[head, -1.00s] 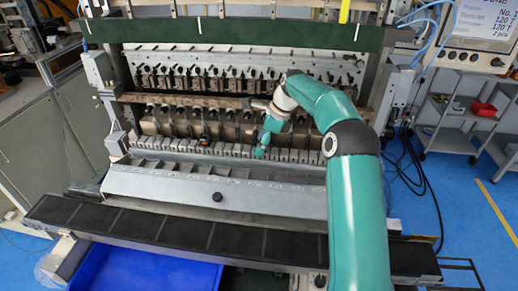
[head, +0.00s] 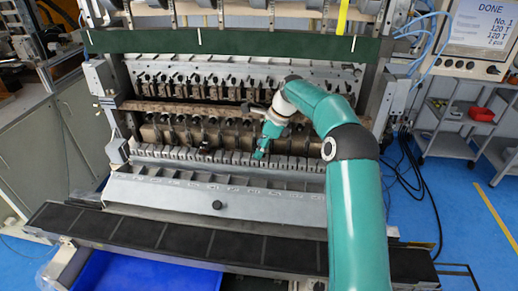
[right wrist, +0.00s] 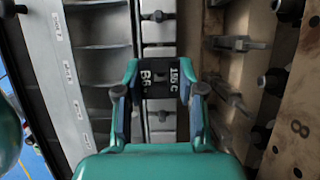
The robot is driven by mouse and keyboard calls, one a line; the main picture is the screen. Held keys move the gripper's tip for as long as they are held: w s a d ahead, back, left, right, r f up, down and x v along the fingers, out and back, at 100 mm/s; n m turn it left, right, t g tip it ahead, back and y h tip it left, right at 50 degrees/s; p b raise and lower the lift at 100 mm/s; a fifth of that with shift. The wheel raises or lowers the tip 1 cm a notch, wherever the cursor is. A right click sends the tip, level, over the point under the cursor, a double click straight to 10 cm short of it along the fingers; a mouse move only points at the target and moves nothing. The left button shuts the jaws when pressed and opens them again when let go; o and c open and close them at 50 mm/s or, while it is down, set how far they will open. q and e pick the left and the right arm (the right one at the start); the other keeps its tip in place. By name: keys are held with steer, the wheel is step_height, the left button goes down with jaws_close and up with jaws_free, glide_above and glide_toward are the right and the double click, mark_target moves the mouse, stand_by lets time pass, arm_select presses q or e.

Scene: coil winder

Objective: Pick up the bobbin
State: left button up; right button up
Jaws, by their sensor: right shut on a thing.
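My right gripper (head: 259,155) reaches down to the row of small grey blocks along the front of the coil winder (head: 235,159). In the right wrist view my right gripper (right wrist: 160,84) has its two teal fingers on either side of a small dark piece with white lettering, which I take for the bobbin (right wrist: 160,91). The fingers are shut on it. My left gripper is not in view.
A sloped grey panel (head: 215,190) lies before the row, with a dark ledge (head: 130,233) at the front and a blue bin (head: 145,272) below. Levers and dark-tipped posts (head: 200,135) stand close behind. A screen (head: 481,25) and shelf cart (head: 445,138) are at the right.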

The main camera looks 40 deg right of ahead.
steer(key=shift+r, duration=1.3)
steer(key=s+d, duration=0.3)
steer(key=s, duration=0.1)
steer(key=s+d, duration=0.4)
steer(key=s, duration=0.1)
steer(key=s+d, duration=0.4)
steer(key=s, duration=0.1)
steer(key=shift+d+f, duration=0.1)
steer(key=shift+f, duration=0.05)
